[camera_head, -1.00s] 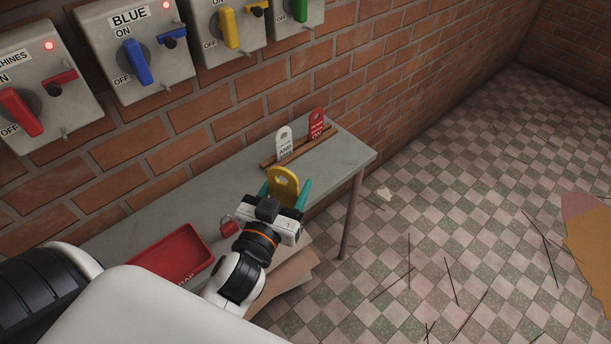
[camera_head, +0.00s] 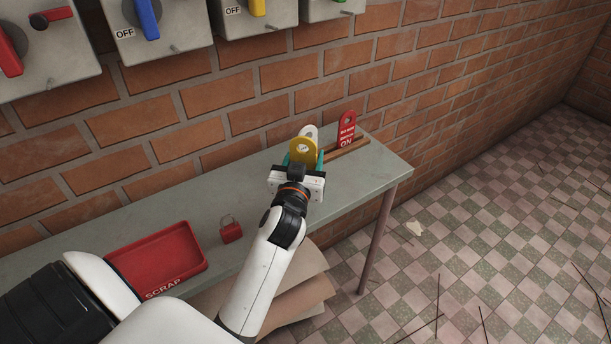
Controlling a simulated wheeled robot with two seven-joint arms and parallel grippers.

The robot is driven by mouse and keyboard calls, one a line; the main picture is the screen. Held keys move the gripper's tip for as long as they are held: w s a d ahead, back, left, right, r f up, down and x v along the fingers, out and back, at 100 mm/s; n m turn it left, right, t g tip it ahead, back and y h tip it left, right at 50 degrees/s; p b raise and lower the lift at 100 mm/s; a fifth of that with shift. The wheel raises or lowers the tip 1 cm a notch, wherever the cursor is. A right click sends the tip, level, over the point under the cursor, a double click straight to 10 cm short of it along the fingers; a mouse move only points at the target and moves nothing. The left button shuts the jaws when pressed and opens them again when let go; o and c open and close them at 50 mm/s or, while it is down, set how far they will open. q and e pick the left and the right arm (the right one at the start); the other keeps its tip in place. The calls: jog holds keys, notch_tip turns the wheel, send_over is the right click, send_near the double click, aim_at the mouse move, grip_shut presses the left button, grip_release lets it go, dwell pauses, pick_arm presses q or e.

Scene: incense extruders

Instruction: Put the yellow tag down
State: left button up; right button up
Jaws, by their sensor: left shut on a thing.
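The yellow tag (camera_head: 303,149) has a round hole near its top and is held upright above the grey table (camera_head: 230,190). My left gripper (camera_head: 303,160) is shut on the yellow tag, with teal fingers at both sides of it. The tag partly hides a white tag (camera_head: 310,132) behind it. I cannot tell whether the yellow tag touches the table or the rack. My right gripper is not in view.
A red tag (camera_head: 347,130) stands in a wooden rack (camera_head: 348,149) near the table's right end. A red padlock (camera_head: 231,230) and a red scrap tray (camera_head: 160,258) lie to the left. Switch boxes (camera_head: 155,25) hang on the brick wall.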

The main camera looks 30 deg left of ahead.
pick_arm(q)
jog(key=shift+f+b, duration=0.35)
jog(key=shift+f, duration=1.55)
jog(key=shift+f+b, duration=0.5)
jog(key=shift+f, duration=0.1)
jog(key=o, duration=1)
jog(key=shift+r, duration=0.1)
